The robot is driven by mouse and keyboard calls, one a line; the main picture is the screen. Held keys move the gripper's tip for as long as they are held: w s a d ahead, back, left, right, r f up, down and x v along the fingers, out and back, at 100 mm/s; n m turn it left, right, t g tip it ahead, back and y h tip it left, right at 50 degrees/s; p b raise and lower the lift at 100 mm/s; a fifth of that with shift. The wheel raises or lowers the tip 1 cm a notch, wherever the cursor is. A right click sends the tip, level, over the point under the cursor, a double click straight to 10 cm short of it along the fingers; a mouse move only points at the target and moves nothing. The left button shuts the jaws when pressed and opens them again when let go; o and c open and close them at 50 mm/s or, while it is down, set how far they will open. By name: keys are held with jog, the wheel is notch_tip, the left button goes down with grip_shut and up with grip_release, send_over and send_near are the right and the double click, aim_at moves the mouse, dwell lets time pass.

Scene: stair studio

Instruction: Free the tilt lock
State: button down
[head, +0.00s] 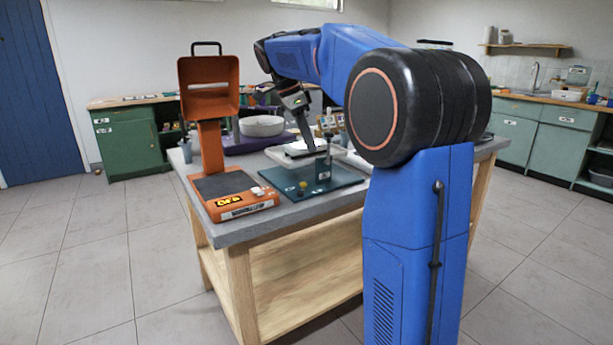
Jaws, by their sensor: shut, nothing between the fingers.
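I cannot make out for sure which part is the tilt lock. A teal base plate (345,180) lies near the front edge of the workbench, with a dark upright post (323,168) and a small yellow knob (303,185) on it. An orange machine (207,145) with a tilted-looking open head, a black top handle and a dark bed stands to the left. My gripper (310,147) is shut and empty, pointing down beside the top of the post. I cannot tell whether it touches anything.
The grey workbench (262,227) also holds a white tray (283,157), a pale round bowl (262,126) and a purple item (240,143) behind. My arm hides the bench's right part. Green cabinets (130,140) line the back; the floor at left is clear.

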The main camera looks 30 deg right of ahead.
aim_at(302, 189)
jog(key=shift+s+d, duration=0.1)
dwell(0.3)
jog(key=x, duration=0.9)
jog(key=shift+d+f, duration=0.15)
jog(key=shift+f, duration=0.2)
jog(key=shift+w+a+f, duration=0.15)
jog(key=shift+a, duration=0.35)
jog(key=shift+w+a+f, duration=0.15)
jog(key=shift+a, duration=0.35)
jog(key=shift+w+a+f, duration=0.2)
jog(key=shift+w+a, duration=0.05)
jog(key=shift+a, duration=0.55)
